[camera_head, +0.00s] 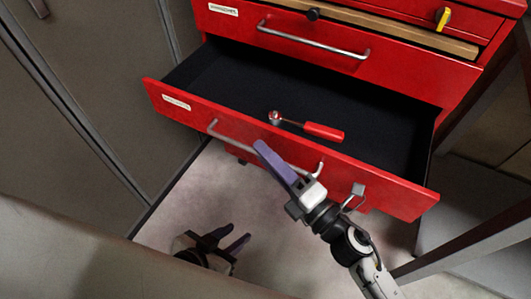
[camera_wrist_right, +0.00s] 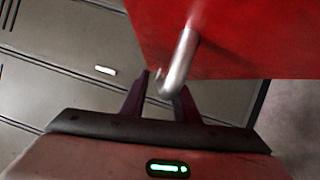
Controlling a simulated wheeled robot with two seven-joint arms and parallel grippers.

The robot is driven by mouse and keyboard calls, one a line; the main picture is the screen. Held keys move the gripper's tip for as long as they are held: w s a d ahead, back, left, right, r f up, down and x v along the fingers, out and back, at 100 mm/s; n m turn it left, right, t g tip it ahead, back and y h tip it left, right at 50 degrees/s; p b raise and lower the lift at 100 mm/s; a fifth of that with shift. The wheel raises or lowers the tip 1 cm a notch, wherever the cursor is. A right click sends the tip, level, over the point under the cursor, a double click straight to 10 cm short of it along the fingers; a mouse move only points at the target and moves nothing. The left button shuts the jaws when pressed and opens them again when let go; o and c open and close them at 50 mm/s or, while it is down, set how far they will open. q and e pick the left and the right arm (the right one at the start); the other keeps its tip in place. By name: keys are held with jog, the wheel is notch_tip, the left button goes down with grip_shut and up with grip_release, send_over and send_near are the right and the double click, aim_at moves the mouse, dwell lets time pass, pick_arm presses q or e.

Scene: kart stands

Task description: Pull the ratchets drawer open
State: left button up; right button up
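The open red drawer (camera_head: 375,183) stands well out of the cabinet. In its black interior lies a ratchet (camera_head: 320,131) with a red handle and metal head. The drawer front has a metal bar handle (camera_head: 222,131) and a small label (camera_head: 176,102) too small to read. My right gripper (camera_head: 270,158) is at the middle of this handle. My left gripper (camera_head: 238,234) is low, open and empty, apart from the drawer.
A shut red drawer (camera_head: 400,75) with a metal handle (camera_head: 310,42) is directly above. A wooden strip (camera_head: 420,34) with a black knob and a yellow item lies higher. Grey cabinet doors (camera_head: 85,60) stand at left. Dark frame bars (camera_head: 465,240) are at right.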

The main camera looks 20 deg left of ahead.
jog(key=v, duration=0.9)
jog(key=shift+s+d, duration=0.2)
jog(key=shift+d, duration=0.1)
